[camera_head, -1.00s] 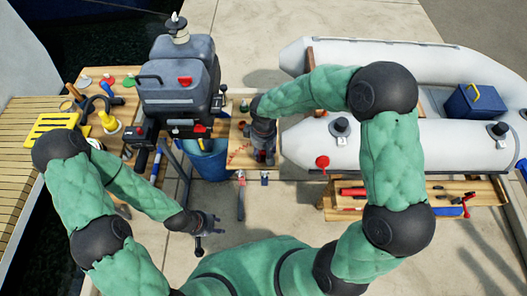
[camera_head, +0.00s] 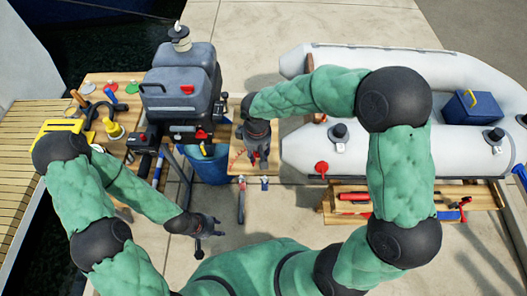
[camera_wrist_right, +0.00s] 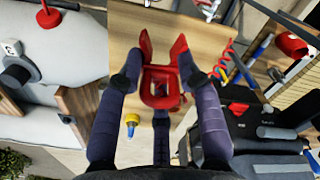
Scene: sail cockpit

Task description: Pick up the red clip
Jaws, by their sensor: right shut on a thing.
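The red clip (camera_wrist_right: 160,88) sits between the dark fingers of my right gripper (camera_wrist_right: 160,72) in the right wrist view. Its two red arms spread away from the wrist and its frame lies between the fingertips. My right gripper is shut on it. In the head view my right gripper (camera_head: 257,158) points down over the wooden board beside the outboard motor, and the clip is mostly hidden there. My left gripper (camera_head: 206,227) hangs low on the left over the concrete, away from the clip, and looks open and empty.
The outboard motor (camera_head: 182,92) stands just left of the right gripper, with a blue bucket (camera_head: 208,166) below it. The white inflatable boat (camera_head: 390,147) lies to the right. A low wooden bench (camera_head: 345,212) holds tools. Pliers (camera_head: 241,205) hang at the board's front edge.

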